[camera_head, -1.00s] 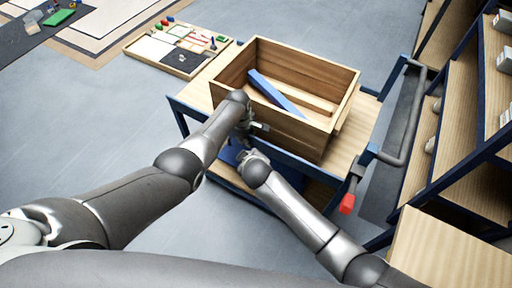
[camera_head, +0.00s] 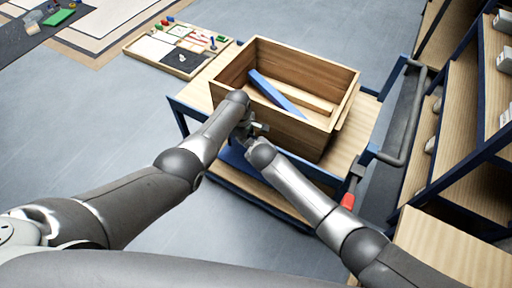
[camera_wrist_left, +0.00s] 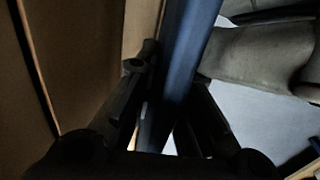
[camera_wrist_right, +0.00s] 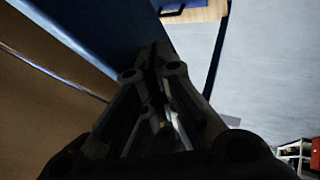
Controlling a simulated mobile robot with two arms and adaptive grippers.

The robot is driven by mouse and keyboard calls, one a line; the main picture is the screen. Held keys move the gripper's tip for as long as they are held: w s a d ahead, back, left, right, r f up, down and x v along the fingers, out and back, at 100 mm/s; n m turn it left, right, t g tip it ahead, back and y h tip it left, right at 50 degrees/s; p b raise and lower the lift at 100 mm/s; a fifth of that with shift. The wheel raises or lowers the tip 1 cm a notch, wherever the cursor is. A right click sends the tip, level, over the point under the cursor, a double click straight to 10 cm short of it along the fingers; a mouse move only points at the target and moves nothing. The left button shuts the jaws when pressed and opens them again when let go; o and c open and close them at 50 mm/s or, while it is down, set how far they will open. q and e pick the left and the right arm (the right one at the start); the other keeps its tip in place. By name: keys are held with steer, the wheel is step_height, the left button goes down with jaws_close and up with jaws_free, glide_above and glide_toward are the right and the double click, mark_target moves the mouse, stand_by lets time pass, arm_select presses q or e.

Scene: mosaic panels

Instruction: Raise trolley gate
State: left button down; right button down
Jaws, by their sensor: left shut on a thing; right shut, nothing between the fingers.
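The trolley (camera_head: 362,133) has a blue frame and a wooden top with a wooden crate on it. My left gripper (camera_head: 259,128) is at the trolley's near side, in front of the crate. In the left wrist view it (camera_wrist_left: 160,95) is shut on a blue bar (camera_wrist_left: 190,40); I cannot tell whether this is the gate's edge. My right gripper (camera_head: 246,143) is just below the left one, shut and empty. In the right wrist view its fingers (camera_wrist_right: 152,75) are close to a dark blue panel (camera_wrist_right: 105,25). My arms hide much of the trolley's near side.
The wooden crate (camera_head: 330,118) holds a blue piece (camera_head: 275,95). A grey push handle (camera_head: 410,120) is on the trolley's right, and a red-tipped part (camera_head: 347,201) is below it. Shelves (camera_head: 465,120) stand close on the right. Floor (camera_head: 90,130) is clear on the left.

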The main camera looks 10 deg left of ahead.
arm_select(q)
steer(key=shift+s+f, duration=0.1)
arm_select(e)
steer(key=shift+w+d+r, duration=0.15)
steer(key=shift+w, duration=0.2)
steer(key=shift+w+d+r, duration=0.1)
steer(key=shift+w, duration=0.25)
arm_select(q)
steer(key=c, duration=1.5)
jaws_free()
arm_select(e)
steer(key=shift+f, duration=0.1)
steer(key=shift+s, duration=0.1)
